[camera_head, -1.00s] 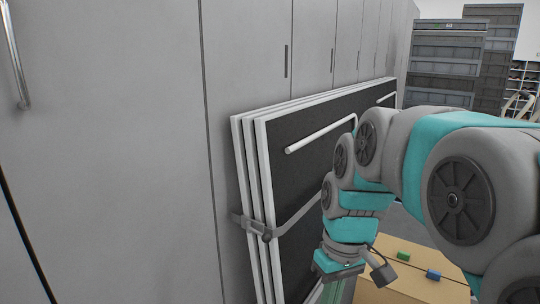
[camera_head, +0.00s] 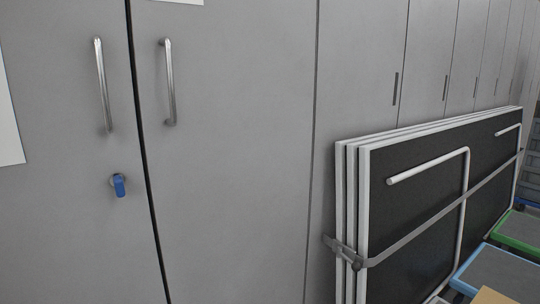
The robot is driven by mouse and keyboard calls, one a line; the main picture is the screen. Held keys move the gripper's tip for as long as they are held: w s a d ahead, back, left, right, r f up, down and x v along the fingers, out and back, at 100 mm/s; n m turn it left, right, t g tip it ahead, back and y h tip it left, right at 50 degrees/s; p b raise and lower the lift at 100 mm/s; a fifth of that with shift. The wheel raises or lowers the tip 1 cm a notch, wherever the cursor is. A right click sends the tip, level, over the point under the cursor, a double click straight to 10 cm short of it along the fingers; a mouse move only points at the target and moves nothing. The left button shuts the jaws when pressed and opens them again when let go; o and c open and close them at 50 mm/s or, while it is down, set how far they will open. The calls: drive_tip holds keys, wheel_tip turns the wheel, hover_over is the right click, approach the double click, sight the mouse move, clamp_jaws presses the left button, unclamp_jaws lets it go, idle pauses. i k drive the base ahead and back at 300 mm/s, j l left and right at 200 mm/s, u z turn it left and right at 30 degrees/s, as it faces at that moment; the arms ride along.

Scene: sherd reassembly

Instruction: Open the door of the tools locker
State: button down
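A grey locker with two doors fills the left half of the head view. Its left door (camera_head: 60,240) and right door (camera_head: 235,130) are both shut, with a dark narrow gap between them. The left door has a vertical metal bar handle (camera_head: 103,85), and the right door has a matching handle (camera_head: 170,82). A lock with a blue key or tag (camera_head: 119,186) sits below the left handle. No readable label shows which locker this is. My gripper is out of view.
Folded panels with white frames and black faces (camera_head: 410,205) lean against the lockers at right, held by a grey strap (camera_head: 400,242). More grey lockers (camera_head: 430,60) run back to the right. Blue-edged (camera_head: 505,272) and green-edged (camera_head: 518,232) surfaces stand at lower right.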

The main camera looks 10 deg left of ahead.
sight(225, 89)
drive_tip(key=u, duration=0.95)
drive_tip(key=j+z, duration=0.1)
drive_tip(key=k+j, duration=0.15)
drive_tip(key=j, duration=0.2)
drive_tip(key=z, duration=0.05)
